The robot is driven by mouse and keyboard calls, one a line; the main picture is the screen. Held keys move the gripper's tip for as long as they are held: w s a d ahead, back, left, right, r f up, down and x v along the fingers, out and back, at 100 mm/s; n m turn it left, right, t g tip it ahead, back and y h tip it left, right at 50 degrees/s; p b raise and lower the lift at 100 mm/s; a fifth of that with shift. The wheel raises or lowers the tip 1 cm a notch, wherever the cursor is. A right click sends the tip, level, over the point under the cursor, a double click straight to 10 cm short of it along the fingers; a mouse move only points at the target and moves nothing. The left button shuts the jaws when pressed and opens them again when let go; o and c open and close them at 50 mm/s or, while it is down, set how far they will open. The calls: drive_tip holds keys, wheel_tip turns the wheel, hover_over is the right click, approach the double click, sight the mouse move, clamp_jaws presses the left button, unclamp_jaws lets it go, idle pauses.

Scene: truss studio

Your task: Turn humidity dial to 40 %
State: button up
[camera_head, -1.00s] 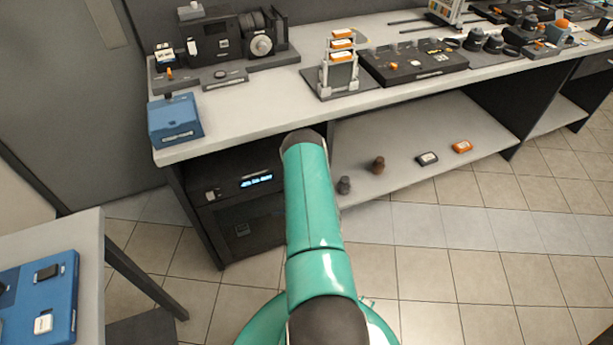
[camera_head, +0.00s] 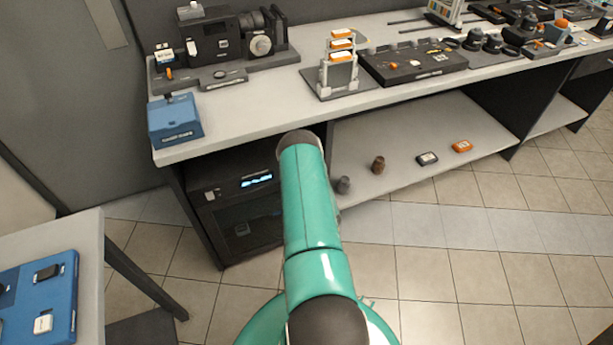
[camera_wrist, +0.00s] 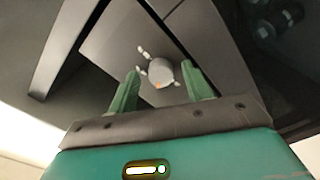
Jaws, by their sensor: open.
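In the head view the dark cabinet (camera_head: 240,222) under the bench has a lit blue display (camera_head: 257,181), too small to read. My arm hides the cabinet's right part and the dial there.
The bench top (camera_head: 235,108) overhangs the cabinet. A shelf (camera_head: 400,135) to the right holds two small jars and two small cases. A blue box (camera_head: 174,122) stands on the bench's left end. A side table (camera_head: 88,240) is at lower left. Tiled floor is open at right.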

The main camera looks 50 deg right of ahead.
drive_tip(key=v, duration=1.4)
idle(0.4)
